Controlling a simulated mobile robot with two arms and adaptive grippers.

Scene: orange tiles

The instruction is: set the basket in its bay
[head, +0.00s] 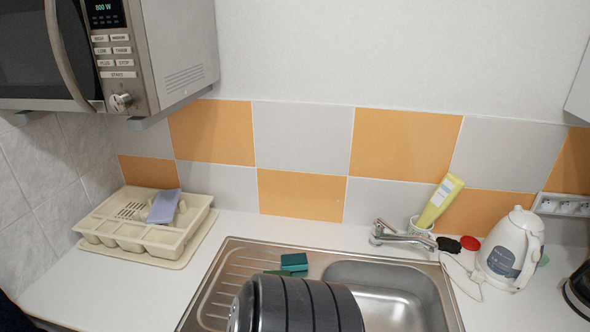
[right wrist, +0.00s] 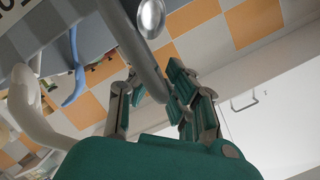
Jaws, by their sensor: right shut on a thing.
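In the right wrist view my right gripper (right wrist: 160,88) has a green body and jointed fingers. It is shut on a long grey bar-like handle (right wrist: 142,55) that runs down from the top of the picture. I cannot tell whether this handle belongs to the basket; no whole basket or bay shows clearly. Beside the bar is a shiny round metal part (right wrist: 151,17). A grey surface (right wrist: 45,20) with dark markings fills the top left corner. In the head view a dark ribbed cylinder (head: 300,308) covers part of the sink; what it belongs to is unclear. My left gripper is not in view.
A microwave (head: 180,50) hangs at the upper left. A cream dish rack (head: 145,225) stands below. The steel sink (head: 385,285) has a faucet (head: 400,238) and green sponge (head: 294,262). A yellow bottle (head: 438,200) and white kettle (head: 510,250) stand right. The left front counter is clear.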

